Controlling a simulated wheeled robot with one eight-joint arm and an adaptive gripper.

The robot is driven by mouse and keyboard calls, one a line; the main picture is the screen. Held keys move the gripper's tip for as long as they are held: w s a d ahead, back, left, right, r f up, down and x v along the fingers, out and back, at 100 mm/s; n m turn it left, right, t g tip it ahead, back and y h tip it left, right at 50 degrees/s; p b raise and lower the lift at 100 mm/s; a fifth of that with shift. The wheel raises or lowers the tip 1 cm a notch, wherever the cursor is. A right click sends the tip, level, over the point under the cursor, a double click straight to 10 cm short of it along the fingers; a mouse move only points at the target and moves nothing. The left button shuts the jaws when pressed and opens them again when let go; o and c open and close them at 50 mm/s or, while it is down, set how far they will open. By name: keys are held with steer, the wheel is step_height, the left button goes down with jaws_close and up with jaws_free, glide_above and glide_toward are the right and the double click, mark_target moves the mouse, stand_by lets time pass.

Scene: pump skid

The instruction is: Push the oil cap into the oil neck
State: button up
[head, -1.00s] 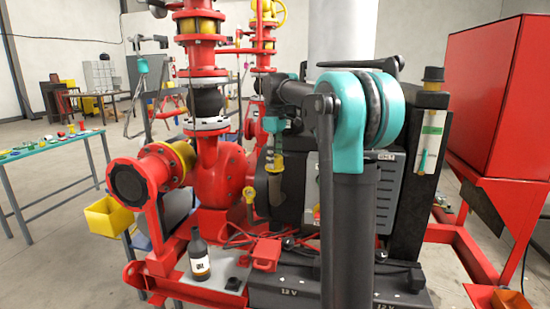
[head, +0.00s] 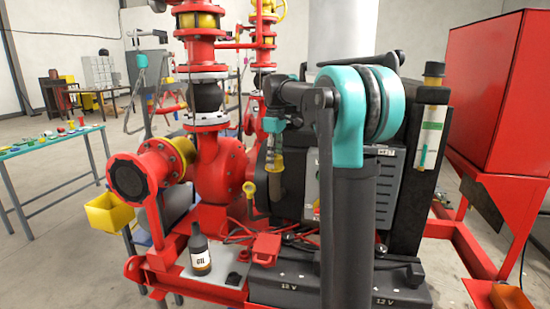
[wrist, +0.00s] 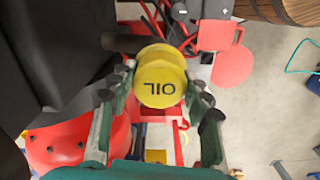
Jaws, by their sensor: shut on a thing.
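The round yellow oil cap (wrist: 162,84), marked OIL, sits between the two fingers of my gripper (wrist: 158,88) in the wrist view. The fingers are shut on its sides. A second yellow rim shows just behind the cap's face; I cannot tell if it is part of the cap or of the neck. In the head view my gripper (head: 275,152) points down beside the dark engine housing, with yellow showing at its tips. The contact between cap and neck is hidden.
A yellow ring handle (head: 249,188) stands just left of the tube. A dark oil bottle (head: 200,252) and a red box (head: 266,248) sit on the skid's front. The red pump (head: 220,170) is to the left, the black engine close on the right.

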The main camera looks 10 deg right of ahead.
steer(key=o, duration=1.4)
steer(key=shift+c, duration=0.2)
step_height(320, 180, up, 12)
steer(key=shift+s+f, duration=0.1)
